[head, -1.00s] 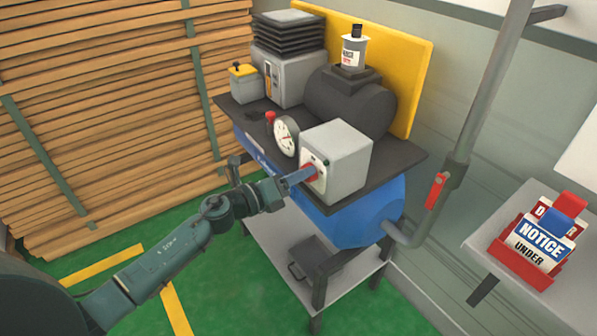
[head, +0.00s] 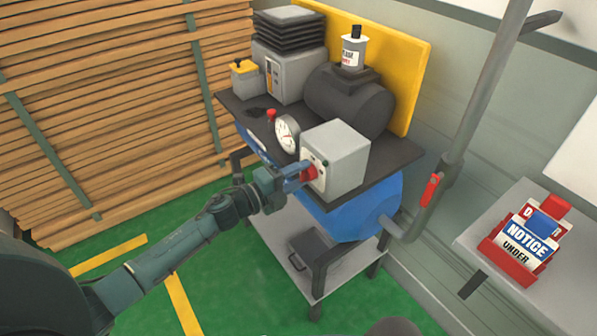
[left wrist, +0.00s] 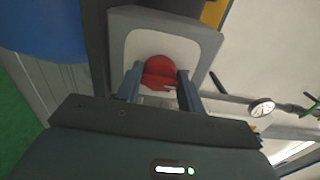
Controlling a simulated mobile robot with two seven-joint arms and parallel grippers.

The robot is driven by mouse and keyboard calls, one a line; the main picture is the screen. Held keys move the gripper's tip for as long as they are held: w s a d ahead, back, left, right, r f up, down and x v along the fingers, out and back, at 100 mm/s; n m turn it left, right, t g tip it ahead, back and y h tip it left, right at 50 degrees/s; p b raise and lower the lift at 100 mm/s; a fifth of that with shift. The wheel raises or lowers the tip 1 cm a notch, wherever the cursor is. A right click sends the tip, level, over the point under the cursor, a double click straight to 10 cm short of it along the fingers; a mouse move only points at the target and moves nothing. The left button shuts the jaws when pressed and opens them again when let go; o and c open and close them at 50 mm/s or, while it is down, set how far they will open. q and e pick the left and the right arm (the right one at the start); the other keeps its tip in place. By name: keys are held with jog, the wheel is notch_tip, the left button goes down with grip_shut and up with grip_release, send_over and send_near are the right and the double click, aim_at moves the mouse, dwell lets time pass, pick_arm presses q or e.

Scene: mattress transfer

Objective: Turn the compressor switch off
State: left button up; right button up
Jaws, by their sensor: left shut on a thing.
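The compressor switch is a red knob (head: 309,172) on the front plate of a grey box (head: 345,158), which sits on the black top of the blue compressor (head: 362,212). My left gripper (head: 303,172) is at the knob. In the left wrist view my left gripper (left wrist: 160,88) has one finger on each side of the red knob (left wrist: 159,72), shut on it. The knob's exact setting is hard to read. My right gripper does not show.
A round gauge (head: 287,133) stands left of the grey box. A pipe with a red lever (head: 431,189) rises on the right. A shelf (head: 470,240) holds notice tags (head: 527,240) in a red holder. Stacked planks (head: 120,110) stand at the left.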

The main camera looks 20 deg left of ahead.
pick_arm(q)
jog(key=shift+n, duration=0.3)
jog(key=o, duration=1)
jog(key=shift+s, duration=0.1)
jog(key=b+v, duration=0.2)
jog(key=v, duration=1.1)
jog(key=s+d+f+n+t+y, duration=0.1)
jog(key=s+d+f+n+y, duration=0.2)
jog(key=n, duration=0.8)
notch_tip(320, 180, down, 3)
jog(key=shift+s+d+r+y+p, duration=0.1)
jog(key=shift+s+d+y+p, duration=0.3)
jog(key=shift+s+y, duration=0.65)
jog(key=s+d+f+n+g, duration=0.1)
jog(key=s+d+f+n, duration=0.1)
jog(key=s+n, duration=0.1)
jog(key=s+d+f+n+g+y, duration=0.1)
jog(key=s+d+f+n+g, duration=0.1)
jog(key=s+n, duration=0.2)
jog(key=s+d+f+n+g+y, duration=0.1)
jog(key=s+d+f+n, duration=0.1)
jog(key=s+f+n, duration=0.1)
jog(key=shift+s+d+n+g+y, duration=0.25)
jog(key=shift+n+g, duration=0.05)
jog(key=shift+n, duration=0.4)
